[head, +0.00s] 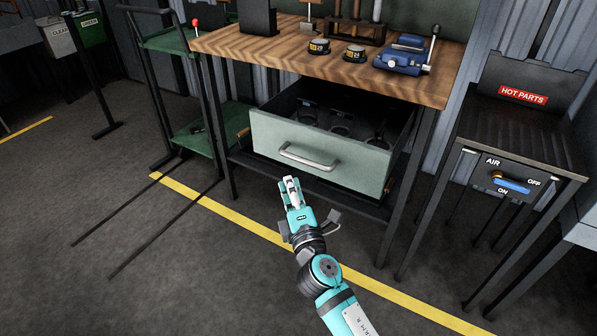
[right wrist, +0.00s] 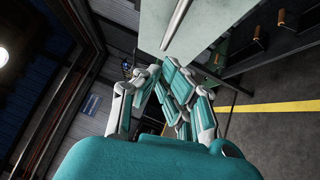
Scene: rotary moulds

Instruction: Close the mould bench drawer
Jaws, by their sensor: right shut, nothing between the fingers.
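The mould bench drawer (head: 318,153) is pulled out from under the wooden bench top. Its front is pale green with a silver bar handle (head: 308,158), and several dark items lie inside. My right gripper (head: 289,183) is just in front of and below the handle in the head view, apart from it as far as I can see. It is shut and empty. In the right wrist view my right gripper (right wrist: 167,85) has its fingers together, with the drawer front (right wrist: 195,25) and its handle (right wrist: 176,24) beyond them. My left gripper is not in view.
The bench top (head: 330,70) carries a blue vise (head: 402,57) and two small round moulds (head: 354,52). A green trolley (head: 205,130) stands left. A hot parts stand (head: 520,130) with an air lever is at right. The floor before the drawer is clear.

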